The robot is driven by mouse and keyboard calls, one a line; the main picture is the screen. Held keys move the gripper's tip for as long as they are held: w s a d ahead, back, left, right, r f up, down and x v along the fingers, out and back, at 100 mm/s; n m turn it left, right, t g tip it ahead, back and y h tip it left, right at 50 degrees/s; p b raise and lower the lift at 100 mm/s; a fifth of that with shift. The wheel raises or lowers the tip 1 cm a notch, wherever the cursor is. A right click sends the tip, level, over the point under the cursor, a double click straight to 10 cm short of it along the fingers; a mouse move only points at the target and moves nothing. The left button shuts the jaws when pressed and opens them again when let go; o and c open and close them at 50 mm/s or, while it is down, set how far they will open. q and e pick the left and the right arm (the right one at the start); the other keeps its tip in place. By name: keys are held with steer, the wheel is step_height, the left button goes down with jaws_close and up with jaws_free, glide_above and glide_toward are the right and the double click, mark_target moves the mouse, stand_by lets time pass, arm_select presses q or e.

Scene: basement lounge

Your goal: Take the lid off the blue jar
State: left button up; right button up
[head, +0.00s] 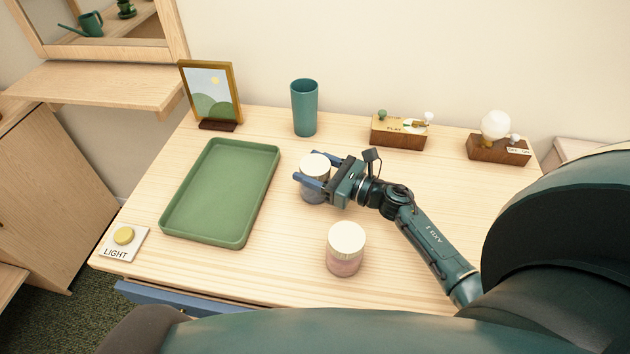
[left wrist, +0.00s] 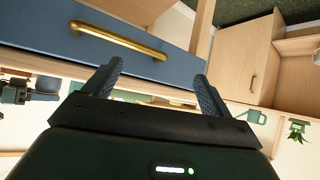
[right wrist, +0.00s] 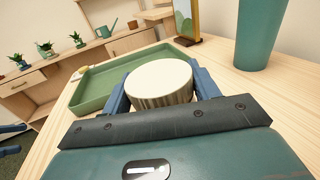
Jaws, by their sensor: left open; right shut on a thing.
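The blue jar (head: 314,196) stands on the light wood table, right of the green tray. Its round cream lid (head: 315,163) sits on top; the lid's ribbed side also shows in the right wrist view (right wrist: 160,85). My right gripper (head: 307,170) reaches in from the right, with its blue fingers on opposite sides of the lid, shut on it. The jar's body is partly hidden by the near finger. My left gripper (left wrist: 160,78) is open and empty near a blue drawer with a brass handle (left wrist: 118,40); it does not show in the head view.
A second cream-lidded jar with pinkish contents (head: 345,258) stands nearer the front. The green tray (head: 220,192) lies at left. A teal cup (head: 304,108), a picture frame (head: 211,95) and two wooden boxes (head: 398,133) (head: 498,149) line the back.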

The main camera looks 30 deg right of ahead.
steer(key=shift+c, duration=1.4)
step_height(320, 180, up, 10)
steer(key=shift+r+p, duration=0.1)
steer(key=shift+p, duration=0.55)
steer(key=o, duration=0.6)
steer(key=c, duration=0.9)
